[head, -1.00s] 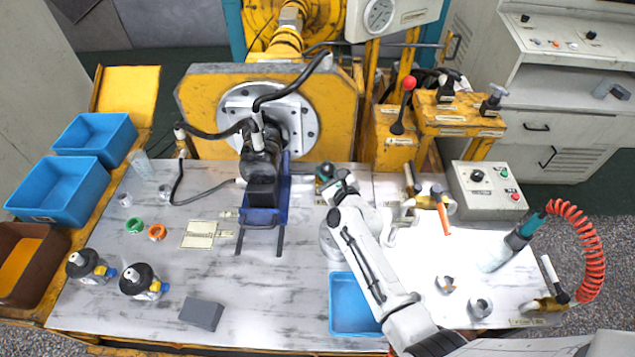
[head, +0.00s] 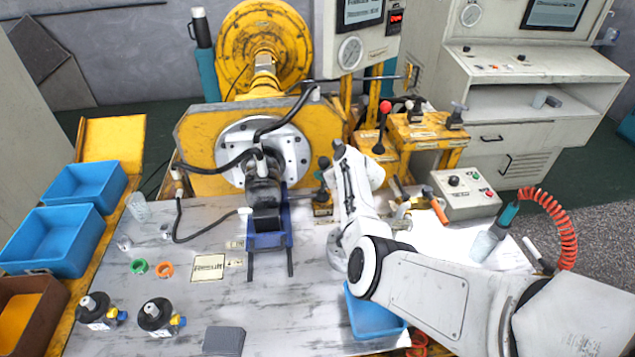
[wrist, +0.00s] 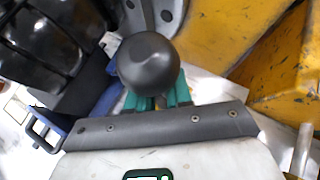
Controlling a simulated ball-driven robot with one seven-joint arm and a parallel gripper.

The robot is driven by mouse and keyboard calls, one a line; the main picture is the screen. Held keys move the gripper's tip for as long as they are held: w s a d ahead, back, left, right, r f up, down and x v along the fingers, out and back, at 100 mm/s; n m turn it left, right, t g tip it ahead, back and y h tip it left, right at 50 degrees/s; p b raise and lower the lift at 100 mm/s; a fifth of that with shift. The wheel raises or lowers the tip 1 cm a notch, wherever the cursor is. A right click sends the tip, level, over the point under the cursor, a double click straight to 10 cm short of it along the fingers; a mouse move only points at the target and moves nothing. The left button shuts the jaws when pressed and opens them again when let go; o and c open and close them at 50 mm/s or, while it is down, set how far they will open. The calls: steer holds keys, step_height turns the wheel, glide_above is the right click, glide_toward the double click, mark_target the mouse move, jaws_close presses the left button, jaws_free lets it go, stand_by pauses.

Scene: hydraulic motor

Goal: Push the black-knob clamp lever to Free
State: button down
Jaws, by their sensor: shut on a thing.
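The black-knob clamp lever (head: 323,163) stands just right of the blue motor cradle (head: 268,240), partly hidden by my arm. In the wrist view its round black knob (wrist: 148,64) fills the upper middle, directly over the teal fingers. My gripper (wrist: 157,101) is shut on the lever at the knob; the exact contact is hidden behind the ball. In the head view my gripper is mostly hidden by my own wrist and arm. Any Free marking is too small to read.
The black motor (head: 263,185) and its hoses are close on the left. The yellow stand with a red-knob lever (head: 385,108) is behind to the right. A grey control box (head: 465,193) stands right. A blue tray (head: 372,318) lies under my arm.

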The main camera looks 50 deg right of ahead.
steer(key=shift+w+d+g+y, duration=0.4)
steer(key=shift+w+d+g, duration=0.1)
steer(key=shift+w+g, duration=0.1)
steer(key=shift+m, duration=0.3)
steer(key=c, duration=1.1)
jaws_free()
steer(key=shift+d, duration=0.1)
steer(key=shift+r, duration=0.1)
steer(key=shift+s+r+p, duration=0.3)
steer(key=shift+s+r, duration=0.1)
steer(key=shift+s, duration=0.05)
steer(key=shift+p+v, duration=0.8)
steer(key=shift+v, duration=3.9)
